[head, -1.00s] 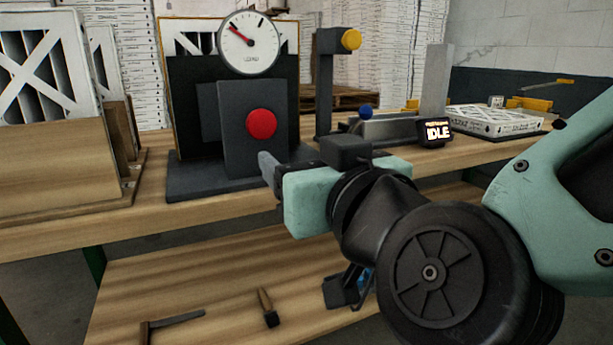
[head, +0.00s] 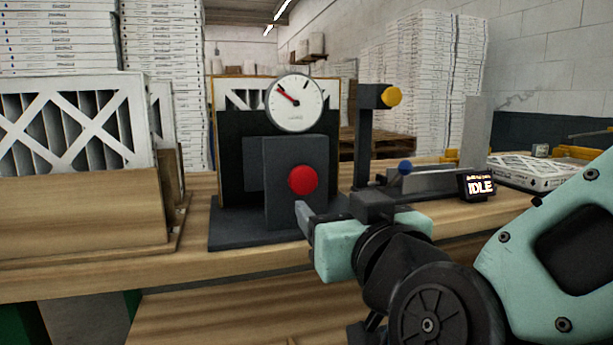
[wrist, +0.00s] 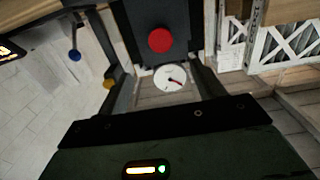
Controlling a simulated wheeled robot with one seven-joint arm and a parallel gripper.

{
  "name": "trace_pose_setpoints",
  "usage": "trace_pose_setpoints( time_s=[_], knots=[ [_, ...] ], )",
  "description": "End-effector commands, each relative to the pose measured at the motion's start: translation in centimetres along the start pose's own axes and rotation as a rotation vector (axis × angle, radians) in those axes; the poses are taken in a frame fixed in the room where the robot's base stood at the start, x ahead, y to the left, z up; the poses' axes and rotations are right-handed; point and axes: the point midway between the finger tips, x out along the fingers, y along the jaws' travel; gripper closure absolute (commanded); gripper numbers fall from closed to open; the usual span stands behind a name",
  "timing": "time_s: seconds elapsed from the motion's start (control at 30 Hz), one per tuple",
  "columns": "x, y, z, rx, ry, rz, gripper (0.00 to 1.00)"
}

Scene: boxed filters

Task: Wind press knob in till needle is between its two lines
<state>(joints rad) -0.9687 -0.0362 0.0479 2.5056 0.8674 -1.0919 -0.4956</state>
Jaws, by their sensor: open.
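The red press knob (head: 302,180) is on the front of a dark press block (head: 276,200) on the bench. It also shows in the wrist view (wrist: 160,40), ahead of and between my open fingers. Above the block is the round white gauge (head: 295,102), also in the wrist view (wrist: 172,77). Its red needle points to the upper left. A dark mark shows at the upper right of the dial; the two lines are too small to tell apart. My gripper (head: 303,222) is open and empty, in front of and slightly below the knob, apart from it.
A wooden rack with white filters (head: 75,120) stands at the left. Right of the press are a dark post with a yellow knob (head: 391,97), a blue ball handle (head: 405,167) and an IDLE display (head: 478,186). A boxed filter (head: 550,172) lies at the far right.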

Motion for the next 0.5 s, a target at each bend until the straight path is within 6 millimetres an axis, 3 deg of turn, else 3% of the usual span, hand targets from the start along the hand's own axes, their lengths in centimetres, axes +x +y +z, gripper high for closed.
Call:
trace_pose_setpoints(
  time_s=[0.03,0.5],
  knots=[
    [0.3,0.0,-0.8,-0.005,-0.003,0.003,0.33],
    [2.0,0.0,-0.8,-0.007,-0.001,0.006,0.33]
  ],
)
